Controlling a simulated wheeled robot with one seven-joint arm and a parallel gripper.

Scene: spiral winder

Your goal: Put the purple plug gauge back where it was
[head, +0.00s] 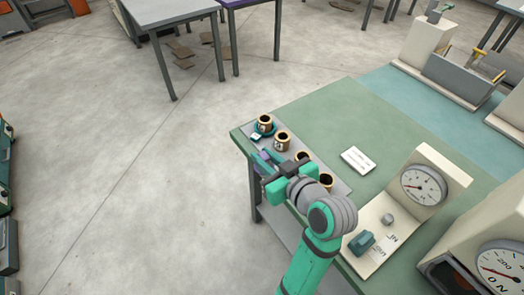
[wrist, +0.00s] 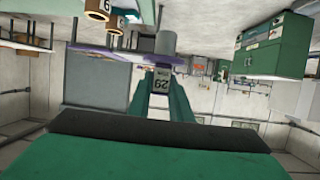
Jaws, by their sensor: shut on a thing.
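My gripper (head: 268,165) is over the left edge of the green bench and is shut on the purple plug gauge (head: 265,155). In the head view only a small purple part shows beside the fingers. In the wrist view the gauge (wrist: 166,43) has a grey cylindrical end, a purple collar and a label reading 29 upside down between the green fingers (wrist: 163,85). Several tan ring-shaped holders with dark openings stand in a row on a grey strip (head: 342,187). The far ones (head: 265,122) and (head: 282,140) show clearly; my gripper and arm partly cover the nearer ones.
A teal piece (head: 256,135) lies by the farthest holder. A white card (head: 358,160) lies on the green bench (head: 350,110). A dial gauge stand (head: 425,185) is to the right. Open floor lies left of the bench.

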